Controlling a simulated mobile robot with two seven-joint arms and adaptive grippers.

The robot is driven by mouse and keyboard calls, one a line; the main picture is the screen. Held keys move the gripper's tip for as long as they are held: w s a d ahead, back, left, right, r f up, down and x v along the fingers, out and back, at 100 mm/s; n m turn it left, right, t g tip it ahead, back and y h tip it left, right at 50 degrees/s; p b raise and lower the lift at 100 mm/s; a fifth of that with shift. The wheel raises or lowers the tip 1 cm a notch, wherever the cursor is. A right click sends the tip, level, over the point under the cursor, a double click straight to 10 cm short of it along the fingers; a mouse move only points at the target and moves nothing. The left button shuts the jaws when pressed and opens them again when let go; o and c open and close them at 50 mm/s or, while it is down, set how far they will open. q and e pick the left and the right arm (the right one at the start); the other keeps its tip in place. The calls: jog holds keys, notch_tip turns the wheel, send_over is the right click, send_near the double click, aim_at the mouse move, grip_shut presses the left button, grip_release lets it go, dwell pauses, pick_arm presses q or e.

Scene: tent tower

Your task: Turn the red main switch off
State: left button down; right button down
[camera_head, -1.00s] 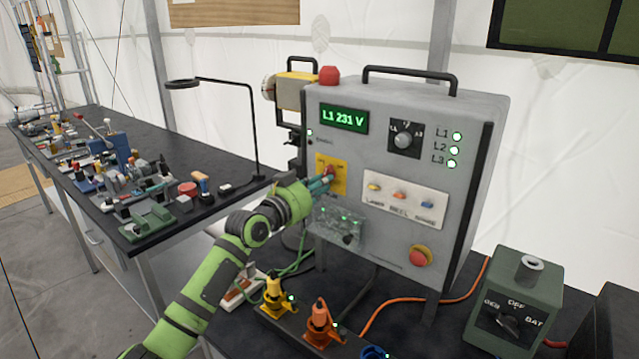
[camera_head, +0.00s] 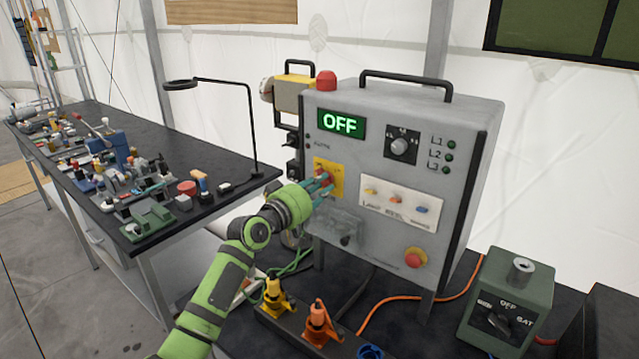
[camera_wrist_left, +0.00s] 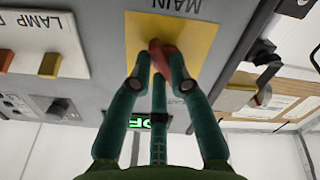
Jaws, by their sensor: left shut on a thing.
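The red main switch (camera_wrist_left: 170,64) sits on a yellow plate (camera_head: 337,177) marked MAIN on the front of the grey power cabinet (camera_head: 330,98). My left gripper (camera_head: 322,184) is at the plate. In the left wrist view its fingers (camera_wrist_left: 160,75) are shut on the red handle, which stands tilted between them and is partly covered. The cabinet's display (camera_head: 341,123) reads OFF in green. The L1, L2 and L3 lamps (camera_head: 449,157) look dark green, not bright. My right gripper is in neither view.
A white panel (camera_head: 399,207) with small switches is right of the plate, above a red knob (camera_head: 415,258). A green selector box (camera_head: 507,300) stands at right. Orange (camera_head: 320,320) and yellow (camera_head: 275,298) connectors stand in front. A cluttered black bench (camera_head: 150,185) is at left.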

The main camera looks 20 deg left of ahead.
pick_arm(q)
jog(key=shift+r+n+p, duration=0.1)
jog(key=shift+n+p, duration=0.2)
jog(key=shift+n, duration=0.6)
jog(key=c, duration=1.1)
grip_release()
jog(key=shift+c, duration=0.2)
jog(key=shift+s, duration=0.15)
jog(key=v, duration=1.1)
jog(key=shift+s, duration=0.35)
